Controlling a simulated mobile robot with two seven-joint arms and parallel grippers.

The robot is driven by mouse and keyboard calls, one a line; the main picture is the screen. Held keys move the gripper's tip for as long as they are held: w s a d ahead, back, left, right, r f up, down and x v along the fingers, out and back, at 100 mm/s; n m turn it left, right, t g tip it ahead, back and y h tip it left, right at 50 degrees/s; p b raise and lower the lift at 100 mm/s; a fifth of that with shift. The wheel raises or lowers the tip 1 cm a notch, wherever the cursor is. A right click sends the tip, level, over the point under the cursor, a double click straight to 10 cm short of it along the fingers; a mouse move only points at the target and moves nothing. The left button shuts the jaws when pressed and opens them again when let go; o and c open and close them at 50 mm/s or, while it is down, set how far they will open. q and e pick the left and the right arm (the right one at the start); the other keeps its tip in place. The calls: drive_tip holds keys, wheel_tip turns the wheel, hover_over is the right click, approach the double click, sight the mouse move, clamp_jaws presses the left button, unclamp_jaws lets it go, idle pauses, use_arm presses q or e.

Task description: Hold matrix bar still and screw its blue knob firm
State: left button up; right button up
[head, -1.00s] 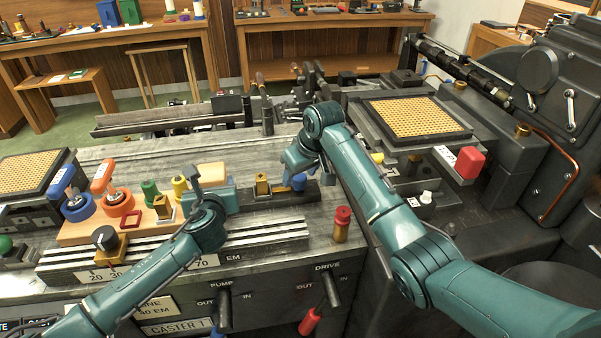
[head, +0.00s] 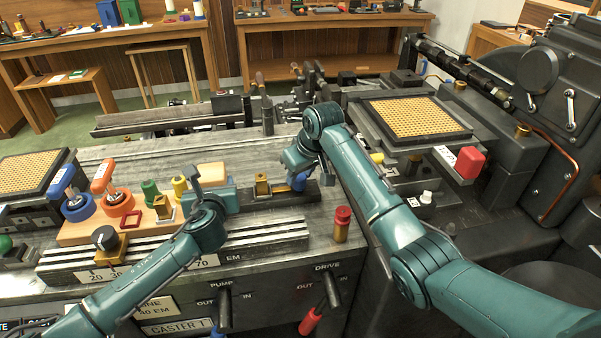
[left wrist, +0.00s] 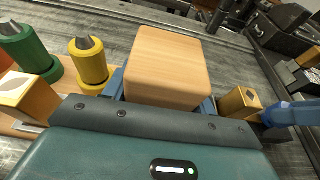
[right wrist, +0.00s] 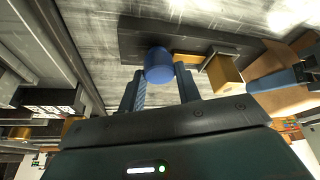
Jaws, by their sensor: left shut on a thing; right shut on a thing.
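The matrix bar (head: 283,193) is a dark bar lying on the machine's metal bed, with a brass block (head: 262,186) on it and a blue knob (head: 298,182) at its right end. My right gripper (right wrist: 160,85) comes down from above and is shut on the blue knob (right wrist: 158,64), which sits between its fingertips. My left gripper (left wrist: 165,95) is shut on the pale wooden block (left wrist: 168,65) at the bar's left end. The left hand hides part of that end in the head view. The knob's thread is hidden.
A wooden board (head: 75,234) left of the bar carries green, yellow, orange and blue pieces. A red-capped brass cylinder (head: 341,225) stands to the right in front. A slotted rail (head: 262,231) runs along the front. The bed behind the bar is clear.

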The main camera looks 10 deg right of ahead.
drive_tip(key=m+h, duration=0.1)
drive_tip(key=m, duration=0.4)
drive_tip(key=shift+a+h, duration=0.2)
drive_tip(key=shift+h, duration=0.2)
drive_tip(key=m+h, duration=0.1)
drive_tip(key=m, duration=0.3)
drive_tip(key=shift+a+m+h, duration=0.1)
drive_tip(key=shift+m+h, duration=0.2)
drive_tip(key=shift+h, duration=0.1)
drive_tip(key=m+g+h, duration=0.1)
drive_tip(key=m, duration=0.3)
drive_tip(key=shift+w+a+r, duration=0.1)
drive_tip(key=shift+w+m+g+h, duration=0.1)
drive_tip(key=shift+m+g+h, duration=0.25)
drive_tip(key=shift+m, duration=0.9)
drive_tip(key=shift+w+m+g+h, duration=0.1)
drive_tip(key=shift+m+g+h, duration=0.25)
drive_tip(key=shift+m, duration=0.9)
drive_tip(key=o, duration=1)
drive_tip(key=shift+s, duration=0.1)
